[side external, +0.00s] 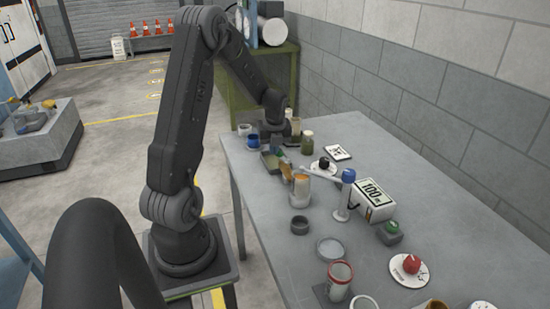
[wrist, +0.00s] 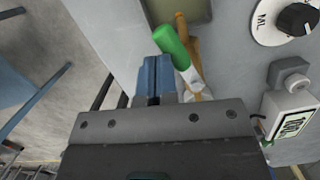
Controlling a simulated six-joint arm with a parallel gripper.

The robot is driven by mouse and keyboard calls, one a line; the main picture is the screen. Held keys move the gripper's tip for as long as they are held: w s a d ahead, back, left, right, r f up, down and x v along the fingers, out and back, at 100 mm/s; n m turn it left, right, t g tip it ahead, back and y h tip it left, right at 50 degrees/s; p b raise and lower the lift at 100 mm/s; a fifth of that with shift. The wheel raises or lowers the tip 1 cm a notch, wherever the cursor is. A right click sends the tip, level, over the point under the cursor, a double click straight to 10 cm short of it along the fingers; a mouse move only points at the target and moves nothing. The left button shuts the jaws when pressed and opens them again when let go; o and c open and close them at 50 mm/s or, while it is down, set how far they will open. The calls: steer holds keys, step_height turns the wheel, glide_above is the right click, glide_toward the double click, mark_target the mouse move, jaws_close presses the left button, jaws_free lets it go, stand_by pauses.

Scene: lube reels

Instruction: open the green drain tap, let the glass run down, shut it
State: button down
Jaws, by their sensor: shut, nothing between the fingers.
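The green drain tap's handle (wrist: 171,45) shows in the wrist view just beyond my fingertips, slanting down to the right onto a pale stem. My gripper (wrist: 153,72) has its blue fingers together with nothing between them. The fingertips are close to the left of the green handle; whether they touch it I cannot tell. In the side view my gripper (side external: 281,138) is low over the far part of the table, mostly hidden by its wrist.
A black knob on a white dial (wrist: 297,20) and a white display box (wrist: 291,122) are right in the wrist view. In the side view, a blue ball on a stand (side external: 348,175), a box marked 100 (side external: 374,203) and a red knob (side external: 411,264) stand nearer; the right table edge is clear.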

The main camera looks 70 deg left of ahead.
steer(key=shift+d, duration=0.1)
steer(key=shift+w+d, duration=0.35)
steer(key=shift+d, duration=0.3)
steer(key=s+d+r, duration=0.1)
steer(key=s+r, duration=0.4)
steer(key=r, duration=0.7)
steer(key=shift+d, duration=0.2)
